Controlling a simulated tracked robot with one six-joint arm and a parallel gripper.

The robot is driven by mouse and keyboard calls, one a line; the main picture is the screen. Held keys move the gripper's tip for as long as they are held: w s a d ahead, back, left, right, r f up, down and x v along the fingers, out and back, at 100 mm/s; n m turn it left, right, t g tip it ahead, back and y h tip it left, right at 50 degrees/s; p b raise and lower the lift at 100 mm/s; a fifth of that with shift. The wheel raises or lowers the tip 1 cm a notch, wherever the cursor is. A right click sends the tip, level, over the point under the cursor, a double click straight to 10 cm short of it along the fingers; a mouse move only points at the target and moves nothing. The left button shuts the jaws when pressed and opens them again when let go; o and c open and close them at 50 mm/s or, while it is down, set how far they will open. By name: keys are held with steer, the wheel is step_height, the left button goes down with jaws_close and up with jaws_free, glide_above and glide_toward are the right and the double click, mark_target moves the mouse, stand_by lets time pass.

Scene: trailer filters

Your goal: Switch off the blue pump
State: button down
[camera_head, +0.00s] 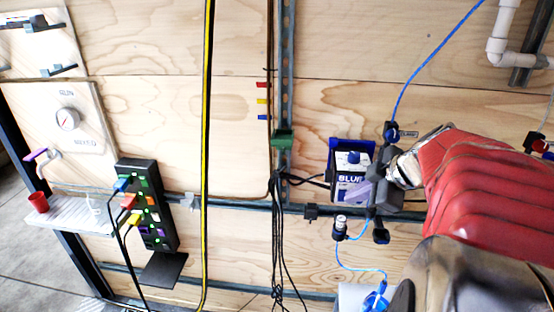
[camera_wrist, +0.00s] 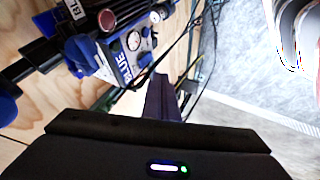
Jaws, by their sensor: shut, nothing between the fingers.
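The blue pump (camera_head: 352,158) is a blue and white box with a "BLUE" label, mounted on the plywood wall right of centre. In the wrist view the pump (camera_wrist: 122,55) lies at upper left, turned on its side, with a round gauge and dark and blue fittings. My gripper (camera_head: 366,191) is in front of the pump's lower right part and hides some of it. In the wrist view my gripper (camera_wrist: 162,98) is shut and empty, its fingers pointing up beside the pump. I cannot tell whether it touches the pump. No pump switch can be made out clearly.
A black power strip (camera_head: 157,213) with coloured plugs stands at left. Black cables (camera_head: 277,235) hang left of the pump. Blue tubing (camera_head: 425,65) runs above it.

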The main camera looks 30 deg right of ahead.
steer(key=w+d+r+v, duration=0.1)
steer(key=v, duration=0.7)
steer(key=shift+r, duration=0.2)
steer(key=shift+w, duration=0.1)
steer(key=w+a+f+m+g, duration=0.2)
steer(key=a+f, duration=0.1)
steer(key=a, duration=0.4)
steer(key=w+a+f+m+g, duration=0.1)
steer(key=a+f+m, duration=0.1)
steer(key=a+f, duration=0.3)
steer(key=s+a+f+m, duration=0.1)
steer(key=s+a+m, duration=0.2)
steer(key=a, duration=0.5)
steer(key=s+a+f+m, duration=0.2)
steer(key=s+a+m, duration=0.1)
steer(key=a, duration=0.5)
steer(key=shift+s+t+h, duration=0.25)
steer(key=shift+t+h, duration=0.05)
steer(key=shift+t, duration=0.1)
steer(key=shift+a, duration=0.1)
